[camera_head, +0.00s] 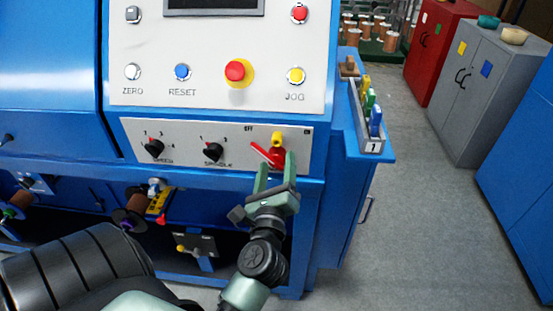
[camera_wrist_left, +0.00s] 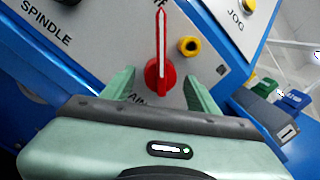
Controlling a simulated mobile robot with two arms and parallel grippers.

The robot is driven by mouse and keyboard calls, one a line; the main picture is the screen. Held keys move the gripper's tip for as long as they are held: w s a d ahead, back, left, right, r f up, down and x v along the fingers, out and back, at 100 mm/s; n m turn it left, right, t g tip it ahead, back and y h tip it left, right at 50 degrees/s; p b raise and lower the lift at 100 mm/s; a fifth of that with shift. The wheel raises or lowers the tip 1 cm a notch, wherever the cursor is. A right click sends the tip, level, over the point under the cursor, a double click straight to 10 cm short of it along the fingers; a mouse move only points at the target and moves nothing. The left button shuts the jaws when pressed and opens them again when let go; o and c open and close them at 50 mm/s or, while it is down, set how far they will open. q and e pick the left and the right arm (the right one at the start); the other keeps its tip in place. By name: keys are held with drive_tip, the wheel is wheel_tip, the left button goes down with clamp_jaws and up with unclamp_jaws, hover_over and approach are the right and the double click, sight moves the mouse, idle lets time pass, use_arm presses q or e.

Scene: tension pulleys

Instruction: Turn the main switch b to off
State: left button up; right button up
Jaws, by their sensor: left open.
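The main switch, a red rotary switch (camera_head: 276,156) with a pointed handle, is at the right end of the lower grey panel on the blue machine. In the head view its handle points to the upper left. In the left wrist view the red switch (camera_wrist_left: 161,72) shows its handle pointing up in the picture. My left gripper (camera_head: 276,169) is open, its fingers on either side of the switch's base; it also shows in the left wrist view (camera_wrist_left: 159,80). I cannot tell whether the fingers touch the knob. The label below is partly hidden. My right gripper is not in view.
A yellow part (camera_head: 277,138) sits just above the switch. Black spindle knob (camera_head: 213,152) and speed knob (camera_head: 154,149) are to its left. Push buttons, including a red one on yellow (camera_head: 236,71), are above. A side tray (camera_head: 372,147) holds coloured items. The grey floor at right is clear.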

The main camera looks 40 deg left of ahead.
use_arm(q)
wheel_tip(320, 180, up, 20)
drive_tip(key=p, duration=0.7)
drive_tip(key=shift+p, duration=0.4)
